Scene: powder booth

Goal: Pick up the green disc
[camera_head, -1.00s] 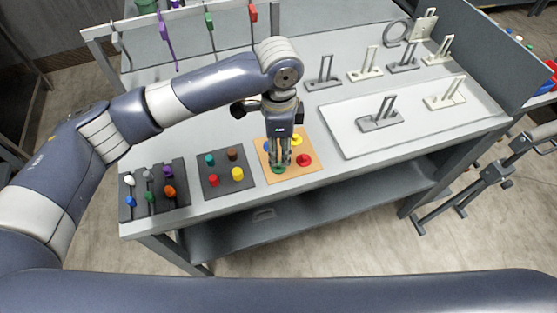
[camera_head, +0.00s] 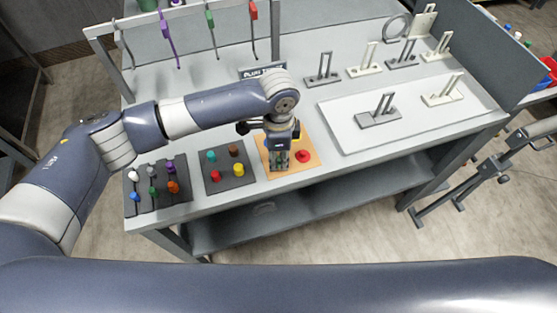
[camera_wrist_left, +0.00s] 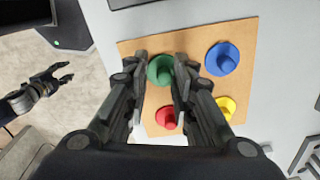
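The green disc (camera_wrist_left: 160,69), with a raised knob, sits at one corner of the orange board (camera_wrist_left: 190,45) in the left wrist view. My left gripper (camera_wrist_left: 161,62) points down over it, with one finger on each side and a gap between the fingers. The fingers cover the disc's side edges; I cannot tell whether they touch it. In the head view my left gripper (camera_head: 279,164) mostly hides the disc. My right gripper (camera_wrist_left: 68,71) shows at the left of the wrist view, its fingers apart and empty above the floor.
Blue (camera_wrist_left: 222,58), red (camera_wrist_left: 166,117) and yellow (camera_wrist_left: 226,106) discs sit on the same board close to the fingers. A dark board with coloured pegs (camera_head: 228,184) lies to its left. A white tray (camera_head: 345,137) with brackets lies to the right.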

